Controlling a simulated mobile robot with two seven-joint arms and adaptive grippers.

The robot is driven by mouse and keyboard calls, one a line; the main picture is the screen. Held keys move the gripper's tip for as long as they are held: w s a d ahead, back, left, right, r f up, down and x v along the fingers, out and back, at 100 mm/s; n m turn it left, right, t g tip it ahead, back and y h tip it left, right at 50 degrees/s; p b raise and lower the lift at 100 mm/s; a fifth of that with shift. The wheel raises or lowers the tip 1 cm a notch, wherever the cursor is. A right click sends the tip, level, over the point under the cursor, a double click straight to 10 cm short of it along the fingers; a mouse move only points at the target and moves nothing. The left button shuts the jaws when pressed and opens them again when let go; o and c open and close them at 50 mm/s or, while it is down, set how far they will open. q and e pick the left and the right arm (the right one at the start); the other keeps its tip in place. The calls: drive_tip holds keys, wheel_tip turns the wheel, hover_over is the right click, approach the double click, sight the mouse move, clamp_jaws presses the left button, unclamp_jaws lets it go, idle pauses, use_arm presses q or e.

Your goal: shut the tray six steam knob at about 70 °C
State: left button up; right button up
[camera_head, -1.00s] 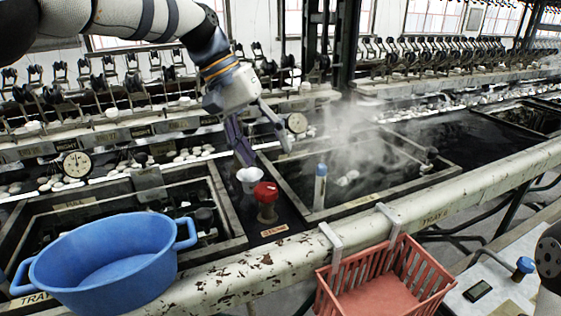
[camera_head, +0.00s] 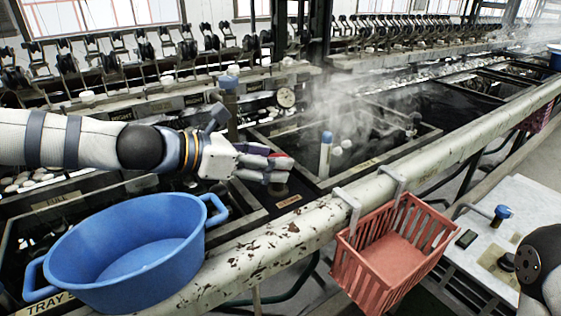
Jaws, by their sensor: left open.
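The red steam knob (camera_head: 284,162) stands on a short dark post beside the steaming basin, with a small label (camera_head: 288,201) in front of it. My left gripper (camera_head: 275,168) reaches in level from the left with its fingers apart at the knob. The fingers hide part of the knob, and I cannot tell whether they touch it. A round dial gauge (camera_head: 285,97) sits behind the basin; its reading is too small to make out. A blue-topped white upright tube (camera_head: 326,155) stands in the basin's near left part. My right gripper is out of view.
A blue tub (camera_head: 128,255) sits on the near left, close under my left arm. A red slatted basket (camera_head: 393,258) hangs from the worn white pipe (camera_head: 300,228). Steam rises over the basin (camera_head: 372,170). A pale cabinet (camera_head: 515,205) stands at the right.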

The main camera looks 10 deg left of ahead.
use_arm(q)
drive_tip(key=shift+x, duration=1.1)
drive_tip(key=shift+d+r, duration=0.15)
drive_tip(key=shift+r, duration=0.05)
drive_tip(key=c, duration=1.2)
drive_tip(key=shift+o, duration=0.2)
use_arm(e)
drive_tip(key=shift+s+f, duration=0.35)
use_arm(q)
drive_tip(key=shift+r, duration=0.1)
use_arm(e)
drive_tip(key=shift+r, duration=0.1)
